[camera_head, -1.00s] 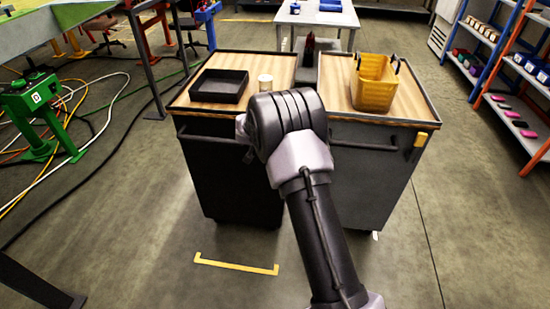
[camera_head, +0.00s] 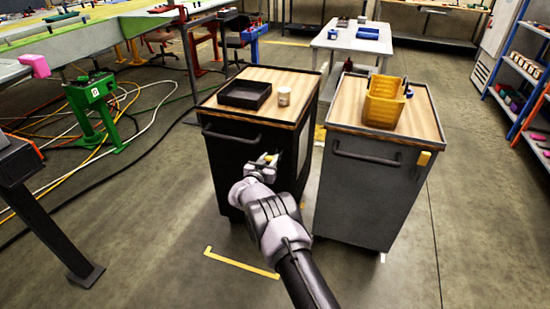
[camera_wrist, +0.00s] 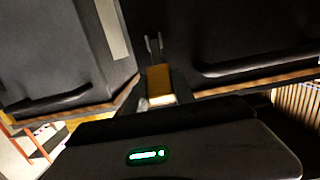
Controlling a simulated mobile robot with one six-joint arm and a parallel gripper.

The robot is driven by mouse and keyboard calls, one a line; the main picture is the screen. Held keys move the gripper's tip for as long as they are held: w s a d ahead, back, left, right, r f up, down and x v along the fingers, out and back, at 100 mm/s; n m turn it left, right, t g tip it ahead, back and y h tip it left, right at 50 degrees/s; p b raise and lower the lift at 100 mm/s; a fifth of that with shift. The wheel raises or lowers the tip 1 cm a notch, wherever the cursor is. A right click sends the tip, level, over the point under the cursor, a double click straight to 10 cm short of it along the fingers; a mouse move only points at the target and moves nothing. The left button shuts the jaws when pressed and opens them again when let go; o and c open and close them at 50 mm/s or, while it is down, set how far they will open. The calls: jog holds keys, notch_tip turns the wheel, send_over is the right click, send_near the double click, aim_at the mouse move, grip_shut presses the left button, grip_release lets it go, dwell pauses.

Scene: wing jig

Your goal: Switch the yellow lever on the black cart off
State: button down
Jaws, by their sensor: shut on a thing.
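The black cart (camera_head: 232,165) stands left of centre in the head view, with a handle on its front. Its yellow lever (camera_wrist: 160,82) sits at the front's upper right corner, beside the handle. My gripper (camera_head: 266,161) is at that corner. In the wrist view my gripper (camera_wrist: 160,92) has its dark fingers on both sides of the yellow lever, shut on it. A small forked metal part (camera_wrist: 153,44) shows just beyond the lever. My wrist and fingers partly hide the lever in the head view.
A grey cart (camera_head: 365,190) with its own yellow lever (camera_head: 423,158) stands close on the right, across a narrow gap. It bears a yellow basket (camera_head: 384,103). A black tray (camera_head: 244,95) and a cup (camera_head: 284,96) are on the black cart. Open floor lies in front.

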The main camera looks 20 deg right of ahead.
jog(key=shift+s+f, duration=0.15)
jog(key=shift+f, duration=0.1)
jog(key=c, duration=1)
grip_release()
jog(key=shift+c, duration=0.2)
jog(key=shift+a+r, duration=0.15)
jog(key=p+v, duration=0.7)
jog(key=v, duration=1)
jog(key=shift+s+f+p, duration=0.2)
jog(key=shift+f+p, duration=0.05)
jog(key=shift+p, duration=0.1)
